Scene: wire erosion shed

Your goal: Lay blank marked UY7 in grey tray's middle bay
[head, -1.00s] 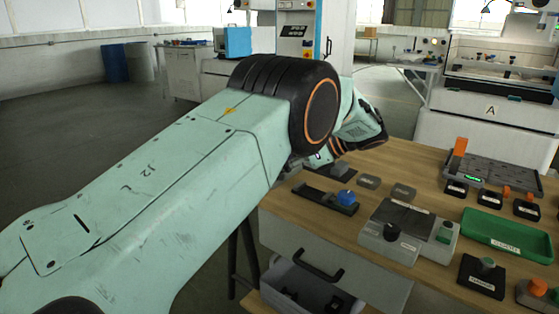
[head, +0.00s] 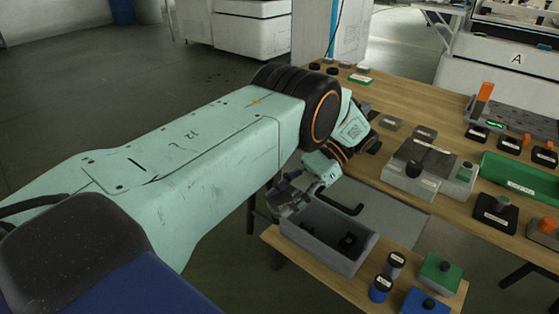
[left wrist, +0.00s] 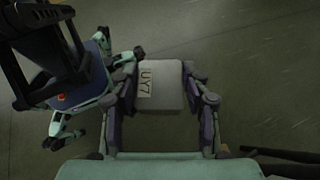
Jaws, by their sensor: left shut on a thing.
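The blank marked UY7 (left wrist: 168,88) is a pale block with a white label, seen in the left wrist view. My left gripper (left wrist: 164,78) is shut on it, one finger on each side. In the head view my left gripper (head: 290,188) hangs at the left end of the bench, by the grey open bin; the blank cannot be made out there. A flat dark grey tray (head: 543,125) lies at the far right of the bench, partly cut off by the picture's edge; its bays are not clear. My right gripper does not show.
The grey bin (head: 352,262) with dark items stands on a low wooden shelf (head: 272,238), beside several small blocks and cylinders. On the bench (head: 390,95) are a grey device (head: 425,172), a green tray (head: 520,178) and several small labelled blocks. Floor at left is clear.

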